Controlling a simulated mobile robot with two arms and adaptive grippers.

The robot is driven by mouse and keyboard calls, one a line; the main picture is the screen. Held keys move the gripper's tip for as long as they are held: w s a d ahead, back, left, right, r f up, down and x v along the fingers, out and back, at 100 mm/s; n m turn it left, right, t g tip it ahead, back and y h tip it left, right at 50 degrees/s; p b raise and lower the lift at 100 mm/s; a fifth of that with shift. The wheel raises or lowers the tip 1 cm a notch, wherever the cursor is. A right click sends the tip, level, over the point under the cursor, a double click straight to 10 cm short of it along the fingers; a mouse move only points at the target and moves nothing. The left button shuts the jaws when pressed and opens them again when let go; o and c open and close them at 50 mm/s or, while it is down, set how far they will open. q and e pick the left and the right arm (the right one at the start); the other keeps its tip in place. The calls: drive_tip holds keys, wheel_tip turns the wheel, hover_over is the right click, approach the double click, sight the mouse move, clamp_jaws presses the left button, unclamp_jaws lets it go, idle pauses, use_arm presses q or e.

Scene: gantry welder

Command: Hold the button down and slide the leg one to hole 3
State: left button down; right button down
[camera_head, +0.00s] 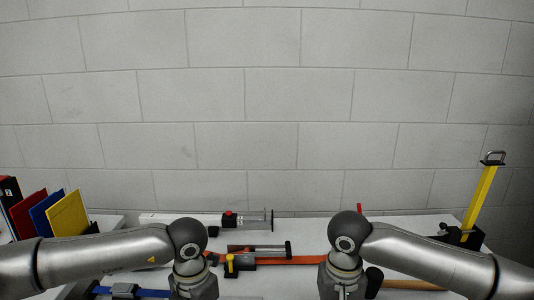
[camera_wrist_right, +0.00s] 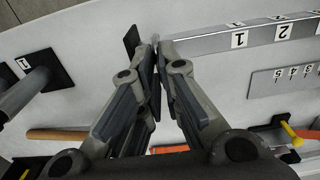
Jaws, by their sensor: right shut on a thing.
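In the right wrist view my right gripper (camera_wrist_right: 150,50) has its fingertips together at a narrow piece between a dark foot plate (camera_wrist_right: 130,40) and the end of a silver rail (camera_wrist_right: 255,34) marked 1 and 2. The fingers hide most of that piece. In the head view a long silver leg (camera_head: 180,218) with a red button (camera_head: 229,213) lies at the back of the table, its end plate (camera_head: 271,219) to the right. I cannot tell for certain which leg my right gripper holds. My left gripper (camera_head: 195,284) is at the bottom of the head view; its fingers are hidden.
A second leg (camera_head: 262,250) lies nearer, beside a yellow knob (camera_head: 229,264). An orange bar (camera_head: 305,260) runs behind my right arm. Coloured folders (camera_head: 67,213) stand at left, a yellow upright (camera_head: 479,200) at right. The right wrist view shows another dark plate (camera_wrist_right: 48,68) at left.

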use_arm(q)
drive_tip(key=shift+f, duration=0.1)
use_arm(e)
drive_tip(key=shift+a, duration=1.7)
use_arm(q)
drive_tip(key=shift+r, duration=3.1)
wheel_tip(320, 180, up, 12)
